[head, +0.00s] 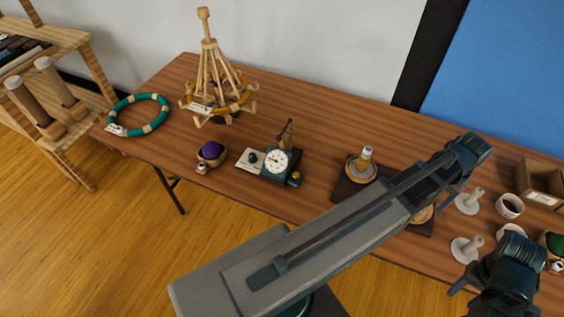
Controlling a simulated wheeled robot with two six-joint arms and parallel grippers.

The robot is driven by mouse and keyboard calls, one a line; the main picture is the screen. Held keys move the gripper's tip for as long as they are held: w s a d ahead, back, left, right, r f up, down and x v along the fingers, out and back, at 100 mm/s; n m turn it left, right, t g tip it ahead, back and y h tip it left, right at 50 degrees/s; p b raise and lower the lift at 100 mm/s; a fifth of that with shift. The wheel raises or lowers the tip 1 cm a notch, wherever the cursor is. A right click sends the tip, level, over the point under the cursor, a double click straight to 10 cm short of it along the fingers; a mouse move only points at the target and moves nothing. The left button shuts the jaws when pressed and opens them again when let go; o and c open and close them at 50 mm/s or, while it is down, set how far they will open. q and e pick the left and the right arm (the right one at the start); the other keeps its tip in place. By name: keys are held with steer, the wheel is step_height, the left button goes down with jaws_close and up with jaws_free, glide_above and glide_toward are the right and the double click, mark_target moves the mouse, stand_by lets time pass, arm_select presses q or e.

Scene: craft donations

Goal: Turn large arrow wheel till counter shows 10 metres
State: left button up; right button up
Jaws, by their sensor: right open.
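A small counter device (278,162) stands on the table left of centre. It has a round white dial, a dark body, a black knob on a pale plate, a brown upright piece behind and a yellow part at its right. The dial is too small to read, and I cannot make out an arrow marking on any wheel. My right gripper (485,260) is at the lower right, over the table's near right part. It is open, empty and well away from the counter.
A wooden winder (209,75) with yellow yarn stands behind the counter. A teal ring (139,115) and a purple ball in a bowl (210,152) lie left. White pegs (467,248), a cup (509,206) and a wooden box (541,182) stand right. My grey arm link crosses the front.

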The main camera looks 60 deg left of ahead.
mark_target(423, 211)
arm_select(q)
steer(key=shift+f, duration=0.15)
step_height(423, 211, down, 9)
steer(key=b, duration=0.9)
steer(key=shift+r, duration=0.2)
